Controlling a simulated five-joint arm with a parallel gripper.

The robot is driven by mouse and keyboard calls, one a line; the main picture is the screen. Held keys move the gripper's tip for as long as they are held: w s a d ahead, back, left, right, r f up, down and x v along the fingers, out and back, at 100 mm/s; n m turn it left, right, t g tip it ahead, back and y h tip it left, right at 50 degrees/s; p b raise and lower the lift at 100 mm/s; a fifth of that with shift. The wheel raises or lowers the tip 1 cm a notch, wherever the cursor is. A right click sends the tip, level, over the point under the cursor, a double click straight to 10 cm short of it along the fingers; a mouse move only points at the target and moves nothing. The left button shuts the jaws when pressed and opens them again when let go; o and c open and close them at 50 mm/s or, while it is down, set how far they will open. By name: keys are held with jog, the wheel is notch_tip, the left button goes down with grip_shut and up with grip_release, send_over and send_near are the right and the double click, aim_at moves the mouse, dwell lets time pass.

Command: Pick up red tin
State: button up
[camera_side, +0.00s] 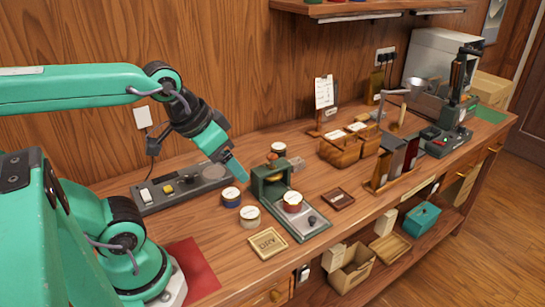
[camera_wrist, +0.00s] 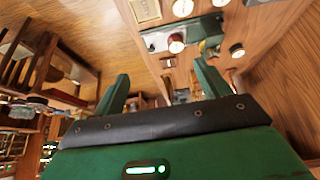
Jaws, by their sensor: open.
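The red tin (camera_side: 292,201) has a pale lid and sits on the metal plate of a small green press (camera_side: 268,187). In the wrist view the tin (camera_wrist: 176,43) shows as a pale round lid on the press base (camera_wrist: 155,38), ahead of my fingers, its side barely visible. My gripper (camera_side: 238,170) hangs in the air above the bench, to the left of the red tin in the side view. Its two green fingers show spread with nothing between them in the wrist view (camera_wrist: 160,85). The red tin is apart from the gripper.
A blue tin (camera_side: 231,197) and a cream tin (camera_side: 250,217) stand left of the press, and another tin (camera_side: 278,149) behind it. A grey control panel (camera_side: 180,188) and a small wooden tray (camera_side: 338,199) flank the area.

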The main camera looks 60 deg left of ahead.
jog(key=shift+w, duration=0.15)
jog(key=n+g, duration=0.5)
jog(key=n, duration=0.2)
send_over(292, 197)
jog(key=f, duration=1.3)
jog(key=shift+s+f, duration=0.35)
jog(key=shift+f, duration=0.05)
jog(key=shift+w+f+g, duration=0.25)
jog(key=shift+f+g, duration=0.05)
jog(key=shift+f, duration=0.2)
jog(key=shift+d+f, duration=0.1)
jog(key=shift+f, duration=3.8)
jog(key=shift+w, duration=0.1)
jog(key=c, duration=1.1)
